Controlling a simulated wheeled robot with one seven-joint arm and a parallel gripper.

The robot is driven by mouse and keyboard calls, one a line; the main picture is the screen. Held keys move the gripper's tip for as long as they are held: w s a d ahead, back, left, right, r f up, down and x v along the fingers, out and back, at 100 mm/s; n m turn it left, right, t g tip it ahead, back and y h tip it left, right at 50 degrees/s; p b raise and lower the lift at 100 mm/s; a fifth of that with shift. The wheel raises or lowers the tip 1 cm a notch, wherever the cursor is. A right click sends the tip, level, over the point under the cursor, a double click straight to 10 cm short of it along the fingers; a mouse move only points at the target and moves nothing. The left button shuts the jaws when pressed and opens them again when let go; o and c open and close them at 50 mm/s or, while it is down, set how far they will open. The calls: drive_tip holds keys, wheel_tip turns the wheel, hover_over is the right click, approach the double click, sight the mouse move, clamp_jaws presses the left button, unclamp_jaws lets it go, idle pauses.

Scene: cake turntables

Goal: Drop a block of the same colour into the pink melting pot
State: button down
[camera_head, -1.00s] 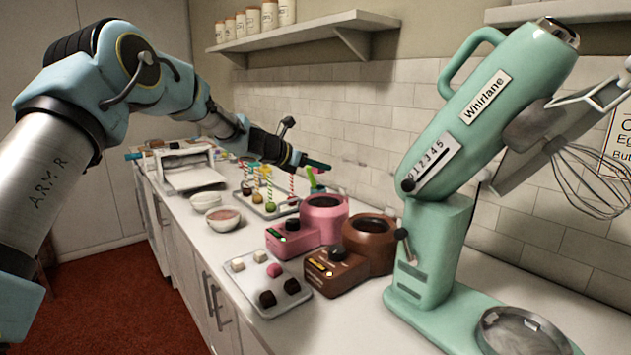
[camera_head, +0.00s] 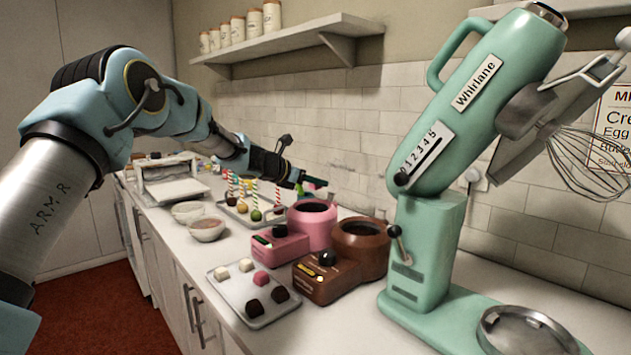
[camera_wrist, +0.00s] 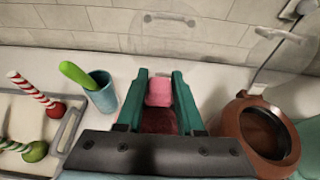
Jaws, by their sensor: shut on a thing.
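The pink melting pot (camera_head: 290,240) stands on the counter, left of the brown melting pot (camera_head: 345,262). My gripper (camera_head: 302,182) is just above the pink pot's round opening. In the wrist view, its green fingers (camera_wrist: 160,78) are shut on a pink block (camera_wrist: 159,92). Dark reddish-pink, likely the pot's inside, shows below the block between the fingers; the rest of the pot is hidden. Another pink block (camera_head: 262,278) lies on the pale tray (camera_head: 230,292) in front, with white blocks (camera_head: 246,265) and dark brown blocks (camera_head: 254,308).
The brown pot (camera_wrist: 258,130) is close at the right in the wrist view. A blue cup (camera_wrist: 100,95) with a green utensil stands at the left, beside a tray of cake pops (camera_wrist: 45,130). The large green mixer (camera_head: 425,250) stands at the right. Two bowls (camera_head: 207,229) stand left of the pots.

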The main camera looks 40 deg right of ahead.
drive_tip(key=shift+c, duration=2.3)
unclamp_jaws()
drive_tip(key=shift+a, duration=0.1)
drive_tip(key=b+v, duration=0.3)
drive_tip(key=v, duration=0.7)
drive_tip(key=shift+a, duration=0.3)
drive_tip(key=shift+r, duration=0.1)
